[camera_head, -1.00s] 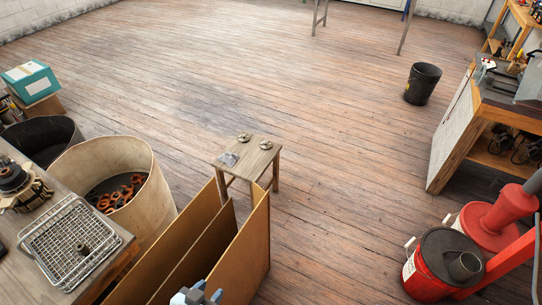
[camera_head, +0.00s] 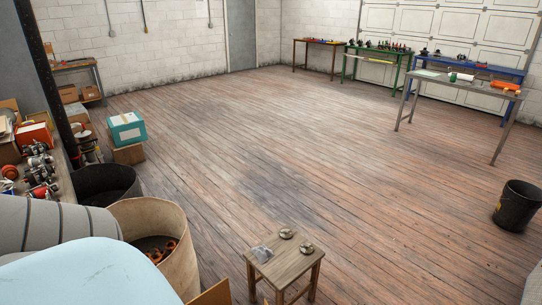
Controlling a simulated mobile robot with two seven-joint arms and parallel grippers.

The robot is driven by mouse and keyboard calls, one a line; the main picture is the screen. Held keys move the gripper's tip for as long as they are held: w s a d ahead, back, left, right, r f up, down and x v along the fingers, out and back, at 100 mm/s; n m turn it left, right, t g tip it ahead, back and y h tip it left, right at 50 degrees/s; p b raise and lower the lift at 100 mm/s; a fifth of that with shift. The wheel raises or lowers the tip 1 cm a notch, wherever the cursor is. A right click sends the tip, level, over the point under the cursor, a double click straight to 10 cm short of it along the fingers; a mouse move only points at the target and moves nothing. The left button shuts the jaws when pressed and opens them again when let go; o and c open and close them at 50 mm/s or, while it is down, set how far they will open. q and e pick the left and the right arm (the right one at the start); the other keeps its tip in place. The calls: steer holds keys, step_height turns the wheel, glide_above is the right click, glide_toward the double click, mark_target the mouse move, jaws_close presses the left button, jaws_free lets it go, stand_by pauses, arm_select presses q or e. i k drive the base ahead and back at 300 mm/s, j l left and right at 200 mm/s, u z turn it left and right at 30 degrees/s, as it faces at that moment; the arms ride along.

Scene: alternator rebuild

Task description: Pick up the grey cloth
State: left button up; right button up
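A small grey piece that looks like the grey cloth (camera_head: 262,254) lies on the left part of the top of a small wooden stool (camera_head: 290,268). It is too small to make out its folds. Two round metal parts, one at the back (camera_head: 286,233) and one at the right (camera_head: 306,248), lie on the same stool top, apart from the grey piece. Neither of my grippers shows in the head view.
A tan drum (camera_head: 178,268) with orange-brown rings inside and a black tub (camera_head: 125,185) stand left of the stool. A teal box (camera_head: 127,131) sits behind them. A black bucket (camera_head: 517,206) stands at the right. A grey table (camera_head: 478,88) stands farther back. The middle floor is clear.

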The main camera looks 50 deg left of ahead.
mark_target(263, 253)
steer(key=i+u, duration=0.3)
steer(key=i, duration=0.5)
steer(key=i+l+u, duration=0.25)
steer(key=i, duration=0.5)
steer(key=i+j+z, duration=0.15)
steer(key=i, duration=0.55)
steer(key=i+j+z, duration=0.15)
steer(key=i, duration=0.55)
steer(key=u, duration=0.5)
steer(key=i+l+u, duration=0.1)
steer(key=u, duration=0.4)
steer(key=l+u, duration=0.1)
steer(key=u, duration=0.4)
steer(key=i+u, duration=0.1)
steer(key=u, duration=1.7)
steer(key=i+j+u, duration=0.15)
steer(key=u, duration=0.25)
steer(key=i+u, duration=0.4)
steer(key=k+j, duration=0.05)
steer(key=k, duration=0.05)
